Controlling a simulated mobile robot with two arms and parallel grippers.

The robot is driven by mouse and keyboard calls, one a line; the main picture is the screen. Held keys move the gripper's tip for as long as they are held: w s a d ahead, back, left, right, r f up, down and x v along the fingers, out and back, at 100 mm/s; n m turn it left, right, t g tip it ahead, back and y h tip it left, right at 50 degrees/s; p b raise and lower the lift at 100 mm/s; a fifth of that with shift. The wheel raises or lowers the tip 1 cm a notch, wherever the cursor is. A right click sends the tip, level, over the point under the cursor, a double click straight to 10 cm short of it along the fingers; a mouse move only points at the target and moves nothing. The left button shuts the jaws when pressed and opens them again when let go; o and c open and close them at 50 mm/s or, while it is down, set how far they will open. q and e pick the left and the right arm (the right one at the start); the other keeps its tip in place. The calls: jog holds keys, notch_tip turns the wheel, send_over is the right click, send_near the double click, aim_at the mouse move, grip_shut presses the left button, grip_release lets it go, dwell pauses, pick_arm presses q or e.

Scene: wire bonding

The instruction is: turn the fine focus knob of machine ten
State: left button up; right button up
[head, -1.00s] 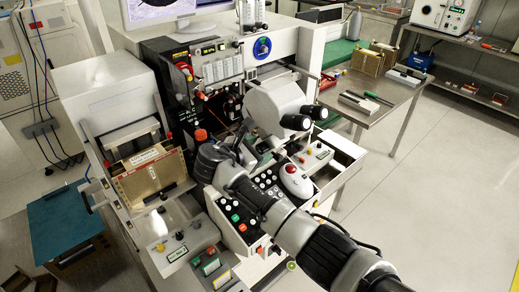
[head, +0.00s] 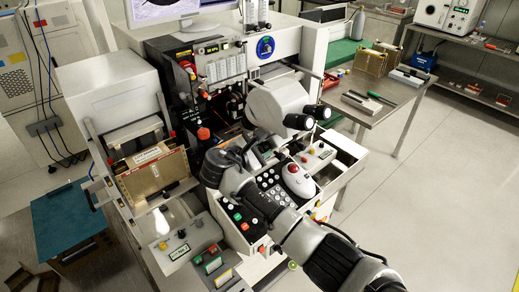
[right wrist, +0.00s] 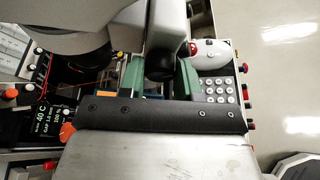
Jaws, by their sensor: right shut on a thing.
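Machine ten, a white bonder, fills the middle of the head view, with its white microscope head (head: 275,105) and two black eyepieces (head: 308,117). My right gripper (head: 262,152) reaches in under the microscope from the lower right. In the right wrist view, its two green fingers (right wrist: 160,76) stand either side of a black round knob (right wrist: 159,63), which appears to be the fine focus knob, and are shut on it. In the head view my wrist and the microscope largely hide the knob. My left gripper is not in view.
A brown-gold magazine (head: 152,175) stands at the left. A steel side table (head: 385,112) stands at the right, with clear floor beyond.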

jog(key=shift+d+f+m+t+b, duration=0.15)
jog(key=shift+m+t+b, duration=0.3)
jog(key=shift+m, duration=0.35)
jog(key=shift+m+t+b, duration=0.35)
jog(key=shift+m+b, duration=0.2)
jog(key=shift+m, duration=0.15)
jog(key=o, duration=0.9)
